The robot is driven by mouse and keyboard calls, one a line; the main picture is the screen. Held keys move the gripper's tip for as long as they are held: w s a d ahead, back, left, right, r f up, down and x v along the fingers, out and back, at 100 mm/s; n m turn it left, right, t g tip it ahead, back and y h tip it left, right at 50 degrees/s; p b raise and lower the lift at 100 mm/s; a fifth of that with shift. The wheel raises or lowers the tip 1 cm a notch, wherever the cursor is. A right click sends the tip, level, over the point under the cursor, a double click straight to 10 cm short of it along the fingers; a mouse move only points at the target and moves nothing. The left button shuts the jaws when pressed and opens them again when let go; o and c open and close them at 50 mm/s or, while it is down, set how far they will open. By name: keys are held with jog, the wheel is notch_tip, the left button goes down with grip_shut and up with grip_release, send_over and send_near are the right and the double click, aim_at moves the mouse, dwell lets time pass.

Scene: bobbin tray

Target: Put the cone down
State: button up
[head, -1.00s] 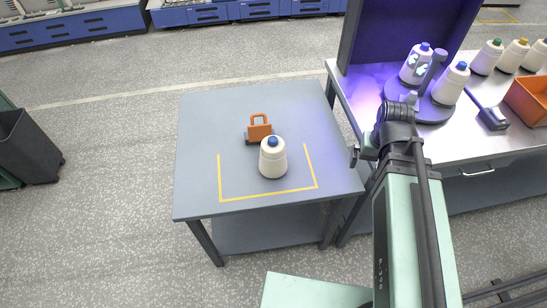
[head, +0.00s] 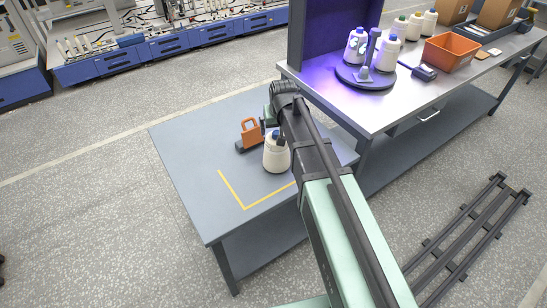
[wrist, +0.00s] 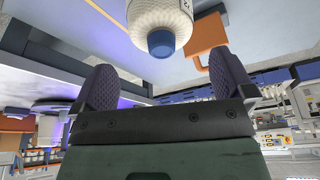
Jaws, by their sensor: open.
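The cone (head: 277,158), cream with a blue tip, stands upright on the grey table (head: 190,135), within the yellow three-sided outline (head: 232,190). My arm partly covers its right side in the head view. In the wrist view the scene is upside down; the cone (wrist: 158,14) hangs from the top, its blue tip (wrist: 161,43) towards my gripper. My gripper (wrist: 166,78) is open and empty, its dark pads wide apart, the cone beyond the fingertips. In the head view my fingers cannot be made out clearly.
An orange handled object (head: 251,133) on a dark base stands just behind the cone. A steel bench (head: 400,95) adjoins on the right, with cones on a round dark stand (head: 366,80) and an orange bin (head: 452,55). The table's left part is clear.

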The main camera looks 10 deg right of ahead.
aim_at(278, 131)
jog(key=b+x, duration=0.1)
jog(key=x, duration=0.2)
jog(key=shift+f, duration=0.1)
jog(key=b+x, duration=0.5)
jog(key=shift+s+f, duration=0.15)
jog(key=shift+r, duration=0.25)
jog(key=shift+c, duration=0.3)
jog(key=c, duration=1.3)
jog(key=shift+o, duration=0.2)
jog(key=shift+r, duration=0.1)
